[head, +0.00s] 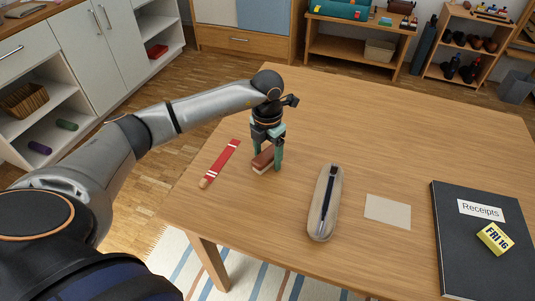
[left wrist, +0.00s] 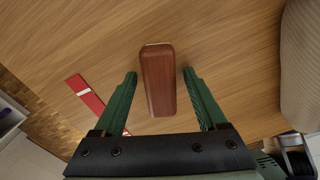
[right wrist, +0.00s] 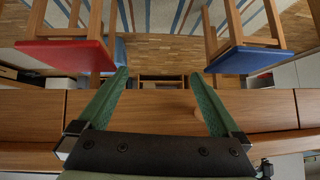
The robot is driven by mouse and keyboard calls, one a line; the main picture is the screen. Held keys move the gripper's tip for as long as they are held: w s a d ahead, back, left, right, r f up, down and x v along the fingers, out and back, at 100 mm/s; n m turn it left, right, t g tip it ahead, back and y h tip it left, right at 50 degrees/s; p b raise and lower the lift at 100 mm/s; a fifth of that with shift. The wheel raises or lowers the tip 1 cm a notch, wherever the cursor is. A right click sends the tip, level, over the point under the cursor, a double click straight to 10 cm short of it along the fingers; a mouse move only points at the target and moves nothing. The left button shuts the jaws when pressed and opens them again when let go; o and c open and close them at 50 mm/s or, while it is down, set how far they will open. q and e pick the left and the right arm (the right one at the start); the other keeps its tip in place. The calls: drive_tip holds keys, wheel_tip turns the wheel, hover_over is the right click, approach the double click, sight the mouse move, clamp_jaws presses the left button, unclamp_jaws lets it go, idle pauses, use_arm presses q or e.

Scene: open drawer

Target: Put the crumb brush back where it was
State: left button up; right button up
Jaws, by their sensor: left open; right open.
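The crumb brush (head: 263,160) is a small block with a reddish-brown wooden back, lying on the left part of the wooden table. It also shows in the left wrist view (left wrist: 159,80). My left gripper (head: 268,168) points down over it, with one green finger on each side. In the left wrist view both fingers (left wrist: 159,84) stand apart from the block with gaps, so the gripper is open around it. My right gripper (right wrist: 158,82) is open and empty in the right wrist view, away from the brush; it is not in the head view.
A red strip with white marks (head: 222,162) lies left of the brush. A tray with a dark pen (head: 318,225), a pale card (head: 388,211), and a black Receipts binder (head: 455,240) with a yellow FRI 16 block (head: 495,238) lie to the right. The table's far half is clear.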

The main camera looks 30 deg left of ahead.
sight(268, 153)
use_arm(q)
drive_tip(key=shift+r, duration=0.1)
drive_tip(key=shift+r, duration=0.25)
wheel_tip(268, 153, up, 12)
drive_tip(key=p, duration=0.1)
drive_tip(key=shift+f, duration=0.15)
idle(0.6)
idle(1.4)
